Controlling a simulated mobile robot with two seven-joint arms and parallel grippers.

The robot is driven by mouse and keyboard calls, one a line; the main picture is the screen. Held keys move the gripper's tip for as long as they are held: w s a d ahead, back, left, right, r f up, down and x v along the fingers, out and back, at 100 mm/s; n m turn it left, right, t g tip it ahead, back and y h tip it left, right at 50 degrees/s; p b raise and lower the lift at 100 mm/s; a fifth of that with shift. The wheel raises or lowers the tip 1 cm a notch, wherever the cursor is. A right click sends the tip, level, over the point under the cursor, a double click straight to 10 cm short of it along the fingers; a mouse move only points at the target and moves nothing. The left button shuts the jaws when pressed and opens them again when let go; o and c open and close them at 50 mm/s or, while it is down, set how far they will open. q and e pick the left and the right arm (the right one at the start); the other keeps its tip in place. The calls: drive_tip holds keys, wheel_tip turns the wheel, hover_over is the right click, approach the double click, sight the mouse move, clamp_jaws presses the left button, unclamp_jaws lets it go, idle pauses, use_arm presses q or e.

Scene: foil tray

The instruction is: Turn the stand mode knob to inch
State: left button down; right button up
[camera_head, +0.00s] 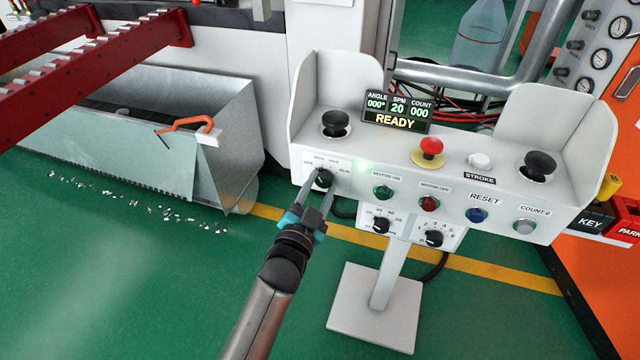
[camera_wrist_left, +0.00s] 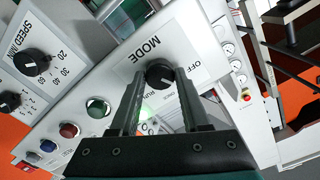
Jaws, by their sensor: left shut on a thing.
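The black mode knob (camera_head: 323,178) is on the left of the white control stand's front (camera_head: 455,205), below a small arc of labels. It also shows in the left wrist view (camera_wrist_left: 159,73), beside the large word MODE, with OFF and RUN readable around it. My left gripper (camera_head: 320,192) reaches it from the front, with one finger on each side, shut on the knob. In the left wrist view the fingers (camera_wrist_left: 156,88) frame the knob. Which label its pointer faces is too small to tell. My right gripper is in neither view.
The stand's display (camera_head: 397,110) reads READY, angle 000, SPM 20, count 000. A red emergency button (camera_head: 430,147), two black palm buttons (camera_head: 336,123) (camera_head: 538,165) and several coloured buttons sit nearby. Two lower knobs (camera_head: 381,224) are below right. A metal bin (camera_head: 180,125) stands left.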

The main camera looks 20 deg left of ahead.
use_arm(q)
drive_tip(key=shift+m, duration=0.6)
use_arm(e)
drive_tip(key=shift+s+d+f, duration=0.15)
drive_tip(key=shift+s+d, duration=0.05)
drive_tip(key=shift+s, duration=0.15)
use_arm(q)
drive_tip(key=shift+c, duration=1.8)
unclamp_jaws()
